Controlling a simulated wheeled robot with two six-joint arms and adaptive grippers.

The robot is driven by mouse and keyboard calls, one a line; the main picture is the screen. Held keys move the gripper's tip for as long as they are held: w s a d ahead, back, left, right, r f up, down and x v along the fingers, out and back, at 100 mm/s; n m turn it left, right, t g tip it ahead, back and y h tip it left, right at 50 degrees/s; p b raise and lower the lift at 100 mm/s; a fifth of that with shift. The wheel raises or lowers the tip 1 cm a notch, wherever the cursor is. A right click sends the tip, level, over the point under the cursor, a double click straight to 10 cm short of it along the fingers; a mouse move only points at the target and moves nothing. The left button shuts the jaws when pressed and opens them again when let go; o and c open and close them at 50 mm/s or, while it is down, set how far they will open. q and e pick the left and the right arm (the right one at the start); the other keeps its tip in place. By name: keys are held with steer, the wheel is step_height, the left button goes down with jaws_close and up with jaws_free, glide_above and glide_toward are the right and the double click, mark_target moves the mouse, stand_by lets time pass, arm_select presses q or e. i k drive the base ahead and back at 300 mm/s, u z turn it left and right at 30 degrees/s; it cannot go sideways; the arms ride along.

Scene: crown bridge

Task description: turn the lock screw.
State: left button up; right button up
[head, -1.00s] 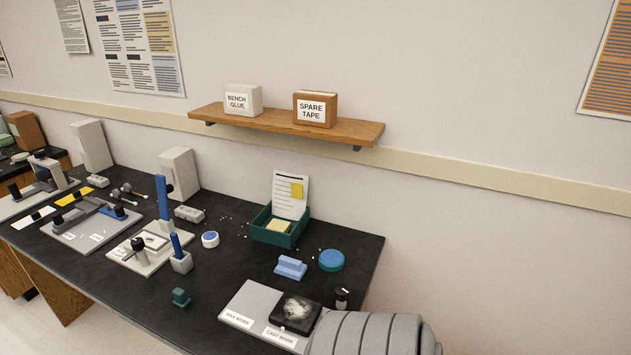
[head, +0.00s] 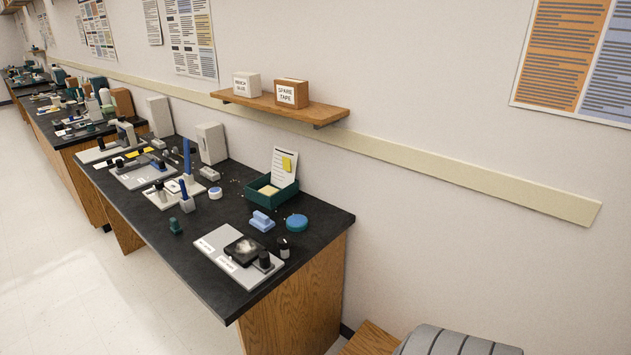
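I cannot tell for sure which part is the lock screw. Small dark knobs show on the fixtures at the left of the black bench (head: 215,270), among them the grey plate fixture (head: 139,176) and the pale fixture (head: 157,197). A short black cylinder (head: 265,261) stands at the front of a light grey tray (head: 212,240), near a dark square block (head: 244,250) with a whitish patch. These parts are small and their details are unclear. Neither of my grippers is in the head view.
A green box (head: 287,196) with a card, a light-blue block (head: 262,221), a blue round tin (head: 297,223) and a black-capped jar (head: 284,249) are on the bench. A wall shelf (head: 325,113) hangs above. Open floor (head: 75,285) lies left; a grey ribbed shape (head: 455,341) fills the bottom right.

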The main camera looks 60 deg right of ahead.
mark_target(283, 242)
steer(key=z, duration=1.45)
